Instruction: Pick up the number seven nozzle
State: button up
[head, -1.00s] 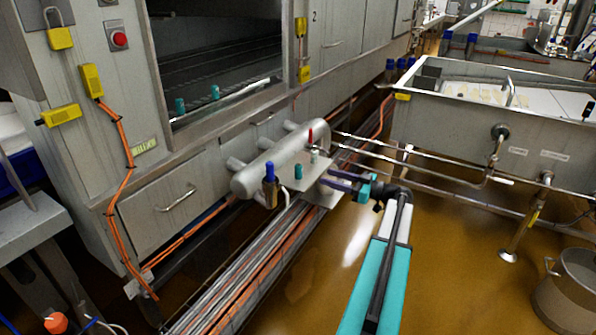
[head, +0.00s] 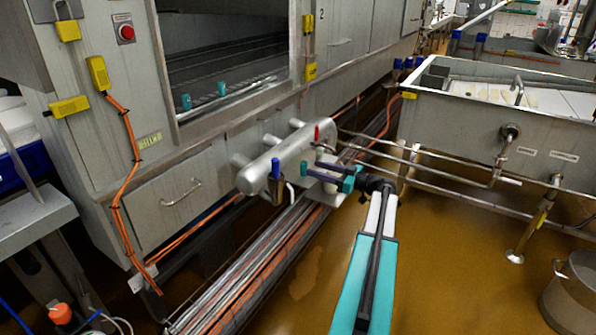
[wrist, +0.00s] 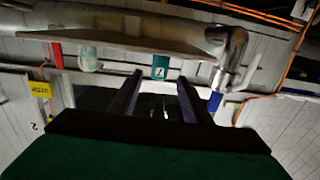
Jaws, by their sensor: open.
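The number seven nozzle (wrist: 160,67) is a small teal piece with a white 7 on its face. In the wrist view it appears just beyond and between the fingertips, with no contact visible. My gripper (wrist: 160,76) is open and empty; both dark fingers show there. In the head view my gripper (head: 311,158) reaches left over the plate by the steel manifold (head: 290,155), and its fingers largely hide the nozzle. A pale nozzle (wrist: 88,60) stands to the left in the wrist view; its number is not readable.
A blue-handled valve (head: 276,180) and a red handle (head: 317,132) sit close by on the manifold. Two other teal pieces (head: 186,101) (head: 222,89) stand on the cabinet opening's ledge. Steel pipes (head: 440,166) run right to a vat (head: 470,125). Open floor lies in front.

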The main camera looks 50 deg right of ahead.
aim_at(304, 171)
jog(key=shift+w+a, duration=0.1)
jog(key=shift+w, duration=0.3)
jog(key=shift+w, duration=0.1)
jog(key=shift+b+x, duration=0.8)
jog(key=shift+x, duration=1.75)
grip_shut()
